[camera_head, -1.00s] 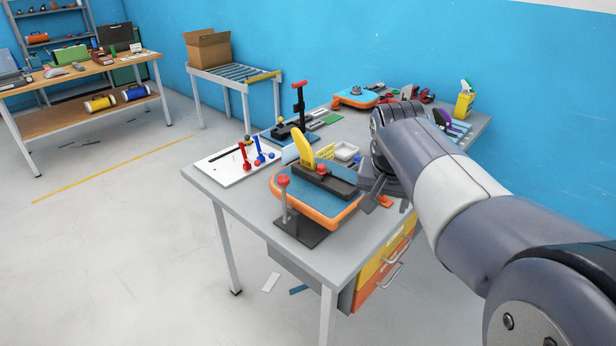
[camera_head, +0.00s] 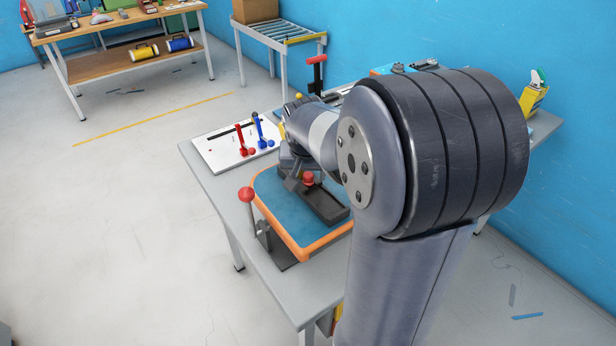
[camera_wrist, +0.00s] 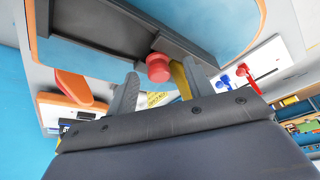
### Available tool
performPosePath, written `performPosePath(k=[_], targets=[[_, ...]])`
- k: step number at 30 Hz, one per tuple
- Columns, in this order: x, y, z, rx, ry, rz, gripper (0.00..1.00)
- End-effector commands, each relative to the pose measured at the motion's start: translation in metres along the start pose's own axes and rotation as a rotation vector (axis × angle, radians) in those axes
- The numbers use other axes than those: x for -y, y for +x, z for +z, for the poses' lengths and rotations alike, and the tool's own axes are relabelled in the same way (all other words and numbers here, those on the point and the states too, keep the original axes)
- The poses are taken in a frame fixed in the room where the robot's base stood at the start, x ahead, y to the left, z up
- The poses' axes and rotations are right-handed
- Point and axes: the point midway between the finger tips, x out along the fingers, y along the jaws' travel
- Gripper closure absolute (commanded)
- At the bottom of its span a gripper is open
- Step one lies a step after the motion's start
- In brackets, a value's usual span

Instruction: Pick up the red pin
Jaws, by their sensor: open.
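A red pin (camera_head: 241,140) stands upright on a white board (camera_head: 212,151) at the table's left, beside a blue pin (camera_head: 260,132). In the wrist view the red pin (camera_wrist: 249,79) is at the right, outside the fingers. My gripper (camera_head: 290,182) is over the blue and orange board (camera_head: 278,206), to the right of and nearer than the white board. In the wrist view my gripper's fingers (camera_wrist: 160,88) are apart and empty. A red knob (camera_wrist: 158,67) on a black fixture lies ahead between the fingertips. My arm hides part of the table.
A red-topped lever (camera_head: 246,195) stands at the near edge of the blue and orange board. A yellow lever (camera_wrist: 180,78) is beside my finger in the wrist view. A taller red-topped black post (camera_head: 317,72) stands behind. The floor at left is open.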

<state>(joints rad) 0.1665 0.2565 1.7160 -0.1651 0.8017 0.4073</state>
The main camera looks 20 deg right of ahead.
Motion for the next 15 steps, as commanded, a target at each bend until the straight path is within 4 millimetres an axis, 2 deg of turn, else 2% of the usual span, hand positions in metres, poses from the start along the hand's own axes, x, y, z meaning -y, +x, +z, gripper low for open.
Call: performPosePath(k=[8,15], targets=[[-0.0001,0.0025,-0.0002,-0.001,0.0,0.0,0.51],[0.0,0.0023,-0.0002,-0.001,0.0,0.0,0.71]])
